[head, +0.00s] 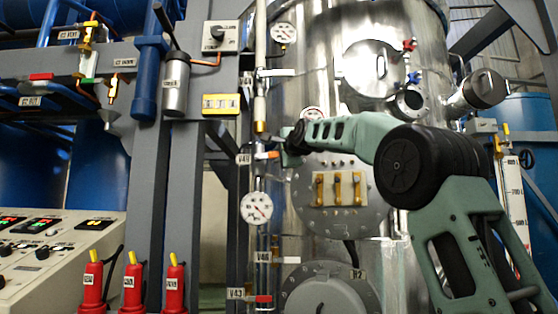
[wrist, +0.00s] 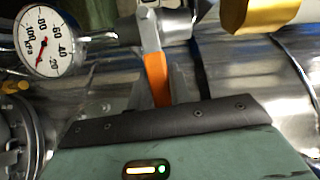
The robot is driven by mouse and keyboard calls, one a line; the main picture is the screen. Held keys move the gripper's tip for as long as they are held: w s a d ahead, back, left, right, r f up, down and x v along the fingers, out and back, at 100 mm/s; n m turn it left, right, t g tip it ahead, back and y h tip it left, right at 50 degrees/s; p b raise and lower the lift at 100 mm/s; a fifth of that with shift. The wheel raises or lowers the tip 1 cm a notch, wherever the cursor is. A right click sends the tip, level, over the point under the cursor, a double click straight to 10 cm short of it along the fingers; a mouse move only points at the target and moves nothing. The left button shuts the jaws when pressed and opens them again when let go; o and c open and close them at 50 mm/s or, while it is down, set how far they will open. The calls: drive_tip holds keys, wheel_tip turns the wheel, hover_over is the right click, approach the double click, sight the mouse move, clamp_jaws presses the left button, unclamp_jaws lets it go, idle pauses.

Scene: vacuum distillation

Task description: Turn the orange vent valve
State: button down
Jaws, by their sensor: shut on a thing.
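The orange vent valve (head: 264,155) sits on the vertical pipe beside the tag V40, left of the steel vessel. In the wrist view its orange handle (wrist: 155,75) runs down from a metal fitting, grey near the top. My gripper (head: 279,152) reaches the valve from the right. In the wrist view my gripper (wrist: 160,93) is shut on the handle, with a finger at each side of it. The handle's lower end is hidden behind the dark gripper edge.
A round gauge (head: 256,208) hangs just below the valve; a gauge (wrist: 46,44) stands close at the left in the wrist view. The steel vessel (head: 335,100) is close behind. A red-handled valve (head: 262,298) is lower on the pipe.

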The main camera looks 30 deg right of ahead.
drive_tip(key=shift+f+m+b, duration=0.4)
drive_tip(key=shift+f, duration=0.15)
drive_tip(key=c, duration=1.3)
unclamp_jaws()
drive_tip(key=b+v, duration=0.1)
drive_tip(key=v, duration=0.4)
drive_tip(key=b+v, duration=0.2)
drive_tip(key=v, duration=0.4)
drive_tip(key=b+v, duration=0.2)
drive_tip(key=v, duration=0.4)
drive_tip(key=shift+s+f, duration=0.25)
drive_tip(key=shift+f, duration=0.05)
